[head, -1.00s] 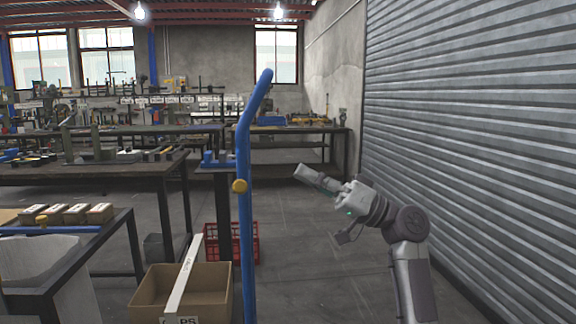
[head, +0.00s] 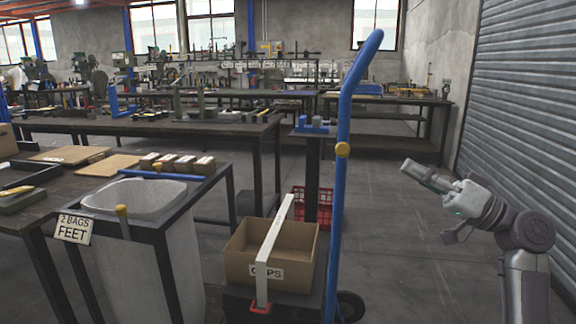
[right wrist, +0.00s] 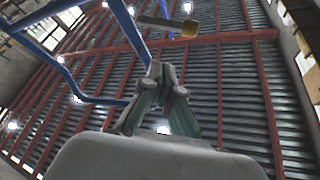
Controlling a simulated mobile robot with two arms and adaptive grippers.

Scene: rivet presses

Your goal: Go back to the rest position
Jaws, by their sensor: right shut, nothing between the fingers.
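My right gripper (head: 424,178) is raised at the right of the head view, its fingers shut with nothing between them. It is apart from the blue upright bar of the hand truck, to the bar's right. In the right wrist view the shut fingers (right wrist: 158,80) meet at the tips and point up toward the roof. My left gripper is not in view.
A blue hand truck (head: 342,120) carries a cardboard box labelled CAPS (head: 240,262). A bag stand with a FEET sign (head: 74,228) and a workbench (head: 90,128) stand left. A roller shutter (head: 530,110) is at right. Floor near my right arm is clear.

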